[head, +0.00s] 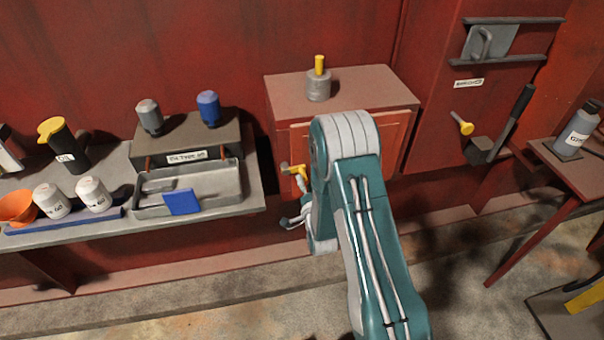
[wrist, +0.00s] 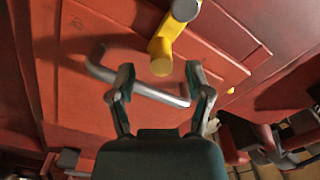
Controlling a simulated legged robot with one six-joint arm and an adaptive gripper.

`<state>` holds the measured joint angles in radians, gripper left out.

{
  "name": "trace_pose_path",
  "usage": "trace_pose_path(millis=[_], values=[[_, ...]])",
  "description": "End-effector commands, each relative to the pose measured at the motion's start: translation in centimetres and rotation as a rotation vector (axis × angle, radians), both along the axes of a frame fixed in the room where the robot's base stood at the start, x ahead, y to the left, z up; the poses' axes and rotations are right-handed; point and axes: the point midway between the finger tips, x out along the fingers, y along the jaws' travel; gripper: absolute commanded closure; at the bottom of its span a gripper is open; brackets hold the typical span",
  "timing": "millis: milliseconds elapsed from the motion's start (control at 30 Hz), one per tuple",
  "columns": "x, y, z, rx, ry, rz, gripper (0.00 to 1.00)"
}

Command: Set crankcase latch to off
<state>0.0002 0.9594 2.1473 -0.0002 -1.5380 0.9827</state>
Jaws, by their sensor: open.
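A yellow latch (head: 297,169) with a grey pivot sits on the front of the red cabinet (head: 342,95), just left of my arm. In the wrist view the yellow latch (wrist: 166,45) points toward me, its rounded end near the gap between my fingertips. My gripper (wrist: 160,70) is open, with one finger on each side of that end. I cannot tell whether either finger touches it. A grey bar handle (wrist: 150,90) on the red door passes behind the fingers. In the head view my gripper (head: 294,214) is partly hidden by my arm.
A grey knob with a yellow pin (head: 319,80) stands on the cabinet top. A bench at left holds a grey tray (head: 220,183), bottles and an orange funnel (head: 16,208). At right are another yellow handle (head: 462,123), a black lever (head: 512,118) and a red table (head: 565,172).

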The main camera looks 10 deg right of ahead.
Motion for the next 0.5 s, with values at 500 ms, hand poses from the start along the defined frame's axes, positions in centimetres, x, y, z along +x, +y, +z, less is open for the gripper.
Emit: trace_pose_path(millis=[500], values=[[4.2,0.0,0.0,-0.001,0.001,0.000,0.35]])
